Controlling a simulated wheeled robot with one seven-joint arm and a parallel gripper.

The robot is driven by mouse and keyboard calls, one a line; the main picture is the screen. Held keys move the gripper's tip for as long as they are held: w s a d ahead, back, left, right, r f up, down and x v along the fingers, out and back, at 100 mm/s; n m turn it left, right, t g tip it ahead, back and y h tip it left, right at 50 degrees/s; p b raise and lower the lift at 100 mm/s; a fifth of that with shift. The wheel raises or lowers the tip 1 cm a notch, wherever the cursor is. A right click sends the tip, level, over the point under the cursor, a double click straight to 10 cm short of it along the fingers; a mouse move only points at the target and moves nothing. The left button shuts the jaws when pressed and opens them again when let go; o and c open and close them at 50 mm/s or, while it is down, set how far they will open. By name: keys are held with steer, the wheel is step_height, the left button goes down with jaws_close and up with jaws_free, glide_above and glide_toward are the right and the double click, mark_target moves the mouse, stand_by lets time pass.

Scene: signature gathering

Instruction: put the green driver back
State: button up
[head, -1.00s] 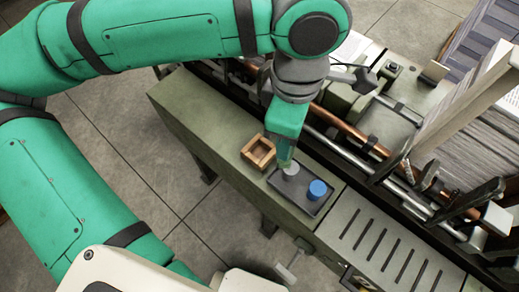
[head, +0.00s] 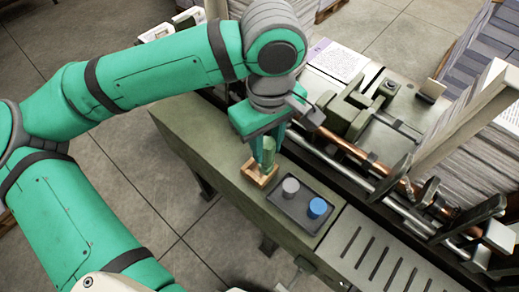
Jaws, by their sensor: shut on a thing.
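My gripper (head: 258,140) is over the small wooden box (head: 249,175) on the green machine bench. It is shut on the green driver (head: 268,153), which points down at the box. The driver's lower end is at the box opening; I cannot tell how deep it goes or whether it touches the box.
A dark tray (head: 300,218) just right of the box holds a grey cylinder (head: 290,187) and a blue cylinder (head: 317,208). A copper-coloured rod (head: 345,150) and machine parts run behind. A slotted plate (head: 375,255) lies at front right. Paper stacks (head: 480,135) stand at right.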

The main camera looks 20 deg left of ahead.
step_height(320, 180, down, 7)
steer(key=w+a, duration=0.2)
steer(key=shift+a, duration=0.15)
steer(key=shift+f, duration=0.2)
steer(key=o, duration=1.1)
steer(key=shift+a, duration=0.1)
steer(key=shift+c, duration=0.2)
steer(key=shift+w+r, duration=0.1)
steer(key=shift+w, duration=0.05)
